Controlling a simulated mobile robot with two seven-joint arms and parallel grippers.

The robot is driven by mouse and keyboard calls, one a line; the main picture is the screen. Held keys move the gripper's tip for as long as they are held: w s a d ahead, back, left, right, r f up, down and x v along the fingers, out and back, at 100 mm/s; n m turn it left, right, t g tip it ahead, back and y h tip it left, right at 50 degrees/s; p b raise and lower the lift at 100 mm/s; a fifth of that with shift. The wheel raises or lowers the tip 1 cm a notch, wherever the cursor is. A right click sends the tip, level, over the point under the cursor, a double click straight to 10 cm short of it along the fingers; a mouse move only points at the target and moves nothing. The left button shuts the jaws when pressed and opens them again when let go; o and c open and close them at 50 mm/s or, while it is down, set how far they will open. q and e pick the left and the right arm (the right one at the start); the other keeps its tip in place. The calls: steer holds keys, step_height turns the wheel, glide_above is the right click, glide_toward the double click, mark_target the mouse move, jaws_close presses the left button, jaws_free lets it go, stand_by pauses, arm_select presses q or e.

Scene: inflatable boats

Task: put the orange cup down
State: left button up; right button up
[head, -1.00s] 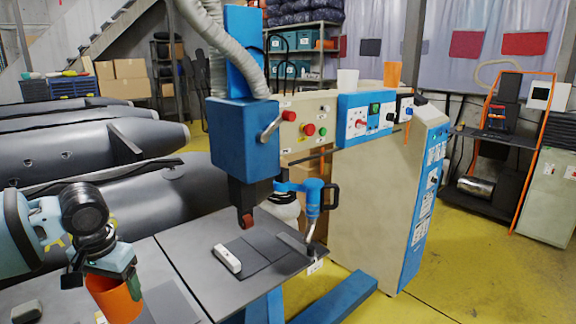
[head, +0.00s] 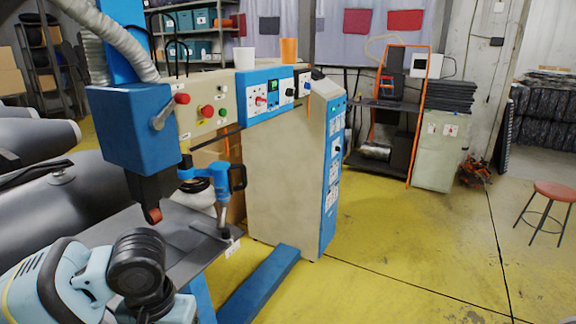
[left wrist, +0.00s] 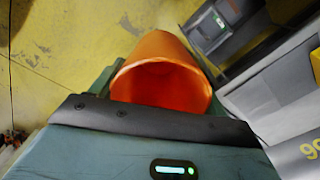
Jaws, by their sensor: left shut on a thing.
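An orange cup (left wrist: 162,72) is held in my left gripper (left wrist: 158,92), as the left wrist view shows. I look into its open mouth. The gripper's fingers are shut on the cup's sides, with yellow floor visible beyond. In the head view my left arm comes in at the bottom left; its gripper and the held cup are below the frame. My right gripper is not in view.
A blue press machine (head: 135,125) stands over a grey worktable (head: 182,232) at the left. The cabinet (head: 285,175) blocks the middle. A rack (head: 393,140) and a red stool (head: 556,192) are farther right. The yellow floor (head: 420,250) at the right is open.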

arm_select(q)
step_height(320, 180, down, 2)
steer(key=shift+s+a+f, duration=0.15)
steer(key=shift+f, duration=0.4)
steer(key=s+f, duration=0.4)
steer(key=f, duration=1)
steer(key=shift+a, duration=0.1)
